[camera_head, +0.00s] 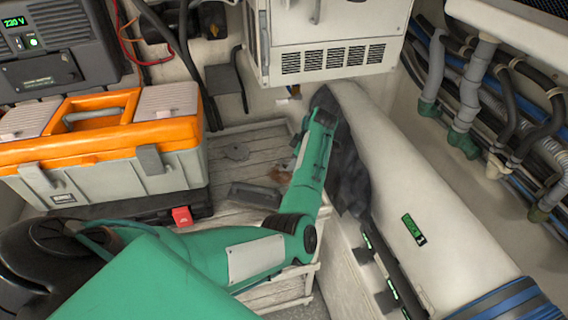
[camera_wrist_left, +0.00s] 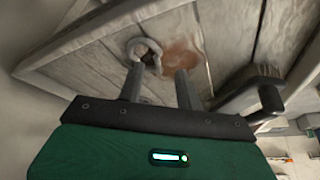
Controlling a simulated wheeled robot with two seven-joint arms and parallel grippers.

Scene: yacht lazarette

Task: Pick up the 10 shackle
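The shackle (camera_wrist_left: 146,48) is a grey metal U-shaped piece on the worn grey plank surface (camera_wrist_left: 95,62), beside a rusty brown stain, in the left wrist view. My left gripper (camera_wrist_left: 160,70) is open, its two dark fingers apart with nothing clearly held between them. The shackle is just beyond the left-hand fingertip, which overlaps its lower part; I cannot tell whether they touch. My right gripper is not in view.
A dark block-like object (camera_wrist_left: 250,88) lies right of the fingers. In the head view, an orange and grey toolbox (camera_head: 110,150) stands left, a red item (camera_head: 182,216) before it. A large pale cylinder (camera_head: 425,205) is close on the right, and a white vented unit (camera_head: 330,45) behind.

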